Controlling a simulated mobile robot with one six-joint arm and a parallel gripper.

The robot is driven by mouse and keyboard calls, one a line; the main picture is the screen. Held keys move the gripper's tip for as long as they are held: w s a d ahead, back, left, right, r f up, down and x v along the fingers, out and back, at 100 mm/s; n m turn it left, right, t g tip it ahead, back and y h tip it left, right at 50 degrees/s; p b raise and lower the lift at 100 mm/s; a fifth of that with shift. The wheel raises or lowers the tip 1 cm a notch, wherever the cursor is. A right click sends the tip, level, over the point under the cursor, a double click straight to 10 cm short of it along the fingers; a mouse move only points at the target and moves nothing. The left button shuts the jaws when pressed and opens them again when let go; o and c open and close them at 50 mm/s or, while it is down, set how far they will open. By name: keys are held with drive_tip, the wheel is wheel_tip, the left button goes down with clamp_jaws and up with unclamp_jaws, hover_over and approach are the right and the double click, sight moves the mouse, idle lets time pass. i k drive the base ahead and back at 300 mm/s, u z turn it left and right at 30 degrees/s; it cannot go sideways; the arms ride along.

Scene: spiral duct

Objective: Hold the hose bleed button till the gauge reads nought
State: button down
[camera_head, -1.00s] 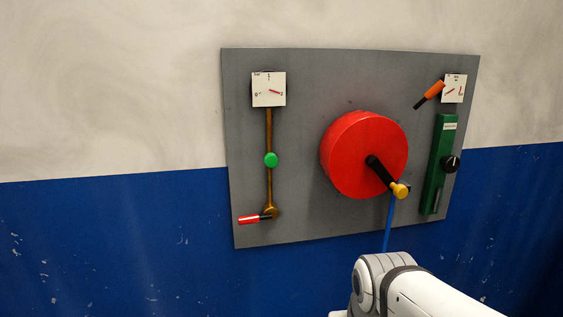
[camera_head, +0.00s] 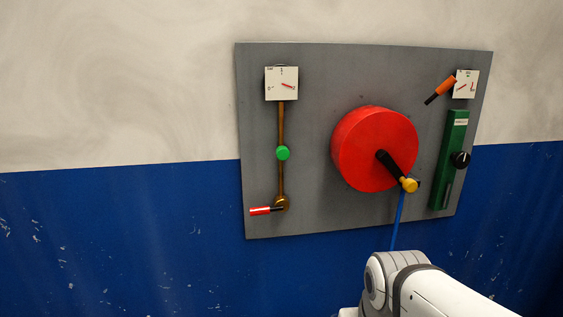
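A green round button (camera_head: 282,153) sits on a vertical brass pipe (camera_head: 281,125) at the left of the grey panel. A white square gauge (camera_head: 281,83) stands at the top of that pipe; its red needle points right and slightly down, and its marks are too small to read surely. A red-handled lever (camera_head: 260,211) lies level, pointing left, at the pipe's foot. A red hose reel (camera_head: 366,149) with a black crank and yellow knob (camera_head: 409,185) is at the middle right. Only a white and grey link of my arm shows at the bottom right; my gripper is out of view.
The grey panel (camera_head: 315,205) is on a white and blue wall. At its right are a second gauge (camera_head: 466,84), an orange-handled lever (camera_head: 445,87) and a green box with a black knob (camera_head: 460,159). A blue hose (camera_head: 398,222) hangs below the reel.

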sight(283, 152)
drive_tip(key=z, duration=0.05)
drive_tip(key=k, duration=1.6)
drive_tip(key=u, duration=1.25)
drive_tip(key=i, duration=2.1)
drive_tip(key=z, duration=2.05)
